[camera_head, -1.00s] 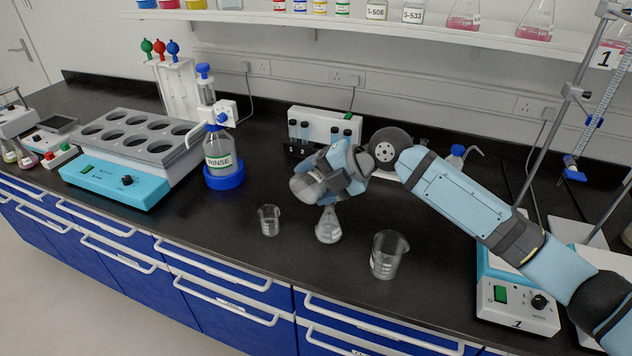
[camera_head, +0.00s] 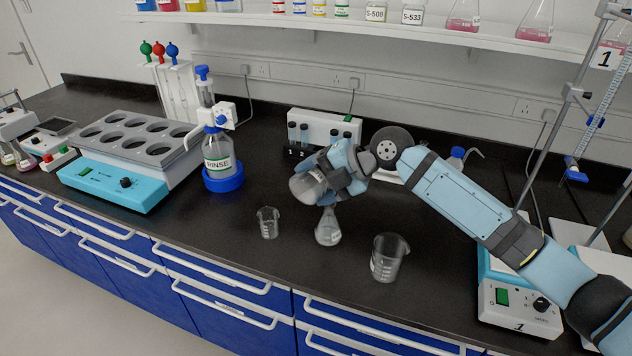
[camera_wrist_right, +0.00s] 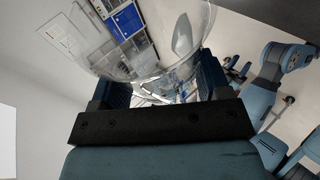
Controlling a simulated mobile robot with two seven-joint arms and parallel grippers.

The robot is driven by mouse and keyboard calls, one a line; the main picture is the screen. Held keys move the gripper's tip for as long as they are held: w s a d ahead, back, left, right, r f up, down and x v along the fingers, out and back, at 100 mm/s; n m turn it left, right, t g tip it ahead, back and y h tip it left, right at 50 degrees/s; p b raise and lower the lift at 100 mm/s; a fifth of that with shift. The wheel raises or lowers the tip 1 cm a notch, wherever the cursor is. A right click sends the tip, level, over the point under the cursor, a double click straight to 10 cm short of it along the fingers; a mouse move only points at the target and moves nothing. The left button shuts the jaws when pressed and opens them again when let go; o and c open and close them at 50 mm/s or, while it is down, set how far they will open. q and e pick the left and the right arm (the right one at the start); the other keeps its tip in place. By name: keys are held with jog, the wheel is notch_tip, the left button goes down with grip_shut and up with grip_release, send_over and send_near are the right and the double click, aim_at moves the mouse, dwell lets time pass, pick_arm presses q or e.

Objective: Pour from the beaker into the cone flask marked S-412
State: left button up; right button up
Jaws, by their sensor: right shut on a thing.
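A clear glass beaker (camera_head: 306,187) is held tilted over the bench, its mouth toward the lower left. My right gripper (camera_head: 335,173) is shut on it. The beaker (camera_wrist_right: 150,45) also fills the space between the fingers in the right wrist view. A small cone flask (camera_head: 328,232) stands upright on the black bench, just below the held beaker. Its neck is close under the beaker and partly hidden. I cannot read a mark on the flask, and no stream of liquid can be made out. My left gripper is not in view.
A small empty beaker (camera_head: 268,223) stands left of the flask and a larger one (camera_head: 387,258) to its right. A tube rack (camera_head: 322,126) stands behind. The bench front between them is clear.

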dwell(0.3)
jog(key=shift+r, duration=0.1)
jog(key=shift+w+d+r+g+y+b, duration=0.1)
jog(key=shift+w+r+g+y+b, duration=0.1)
jog(key=shift+g+y+b, duration=0.1)
jog(key=shift+f, duration=0.1)
jog(key=shift+s+f+b, duration=0.2)
jog(key=shift+f+b, duration=0.15)
jog(key=shift+b, duration=0.15)
jog(key=shift+s+a+f+t+h, duration=0.1)
jog(key=shift+a+t+h, duration=0.1)
jog(key=shift+t+h, duration=0.2)
